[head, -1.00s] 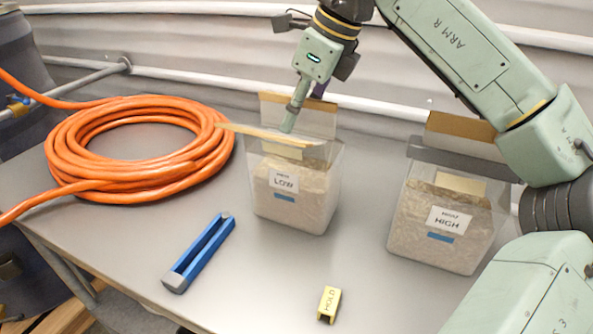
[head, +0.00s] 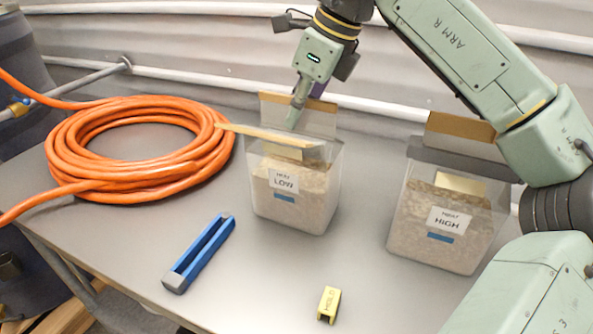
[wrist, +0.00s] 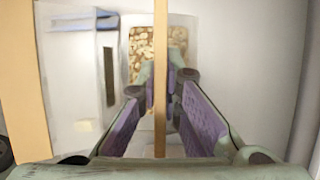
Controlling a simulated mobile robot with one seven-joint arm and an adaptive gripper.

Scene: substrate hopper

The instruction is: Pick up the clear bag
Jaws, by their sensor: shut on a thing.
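The clear bag labelled LOW (head: 290,205) stands upright on the table, holding pale, flaky substrate. It has tan strips along its top edges, one at the back (head: 312,112) and one at the front (head: 262,134). Substrate (wrist: 143,45) shows beyond the strip. The exact contact is partly hidden in the head view.
A second clear bag labelled HIGH (head: 440,240) stands to the right, close to my arm. An orange hose coil (head: 75,160) lies at the left. A blue clip bar (head: 200,253) and a yellow HOLD block (head: 328,304) lie in front. Bare table lies between them.

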